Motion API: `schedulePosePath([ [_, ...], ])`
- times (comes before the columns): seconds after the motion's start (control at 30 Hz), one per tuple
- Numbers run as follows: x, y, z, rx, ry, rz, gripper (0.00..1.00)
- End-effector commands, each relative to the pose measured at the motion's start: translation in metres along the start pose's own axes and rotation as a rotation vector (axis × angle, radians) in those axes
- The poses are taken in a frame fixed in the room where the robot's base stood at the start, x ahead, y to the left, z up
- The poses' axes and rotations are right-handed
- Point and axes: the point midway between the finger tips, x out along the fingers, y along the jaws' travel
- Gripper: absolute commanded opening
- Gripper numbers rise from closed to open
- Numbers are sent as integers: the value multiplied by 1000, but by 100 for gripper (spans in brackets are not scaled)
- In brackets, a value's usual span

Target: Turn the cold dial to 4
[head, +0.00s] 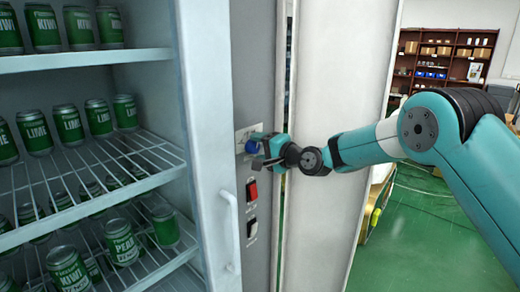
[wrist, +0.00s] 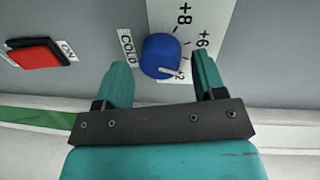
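The cold dial (wrist: 160,52) is a round blue knob on a white scale plate (wrist: 190,42), beside a label reading COLD. Its white pointer lies near a mark that looks like 2; +8 and +6 show farther up the plate. In the head view the dial (head: 251,146) is on the grey panel, partly covered by my gripper (head: 262,150). In the wrist view my gripper (wrist: 161,66) is open, with one teal finger on each side of the dial. Gaps show between fingers and knob, and I cannot tell how far the tips reach along it.
A red switch (head: 252,189) is below the dial, with a second switch (head: 252,228) under it. The red switch (wrist: 38,53) also shows in the wrist view, marked ON. A fridge with green cans stands left, its white door handle (head: 231,230) near the panel. A white panel (head: 330,100) stands right.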

Motion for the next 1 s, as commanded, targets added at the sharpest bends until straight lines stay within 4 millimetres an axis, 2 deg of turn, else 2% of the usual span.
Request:
schedulePosePath([
  [0.3,-1,0,1,0,-1,0,66],
  [0.47,-16,2,0,1,1,0,66],
  [0.57,-35,3,0,1,2,0,66],
  [0.8,-97,5,0,1,3,-1,66],
  [1.0,-143,4,-1,1,4,-1,66],
])
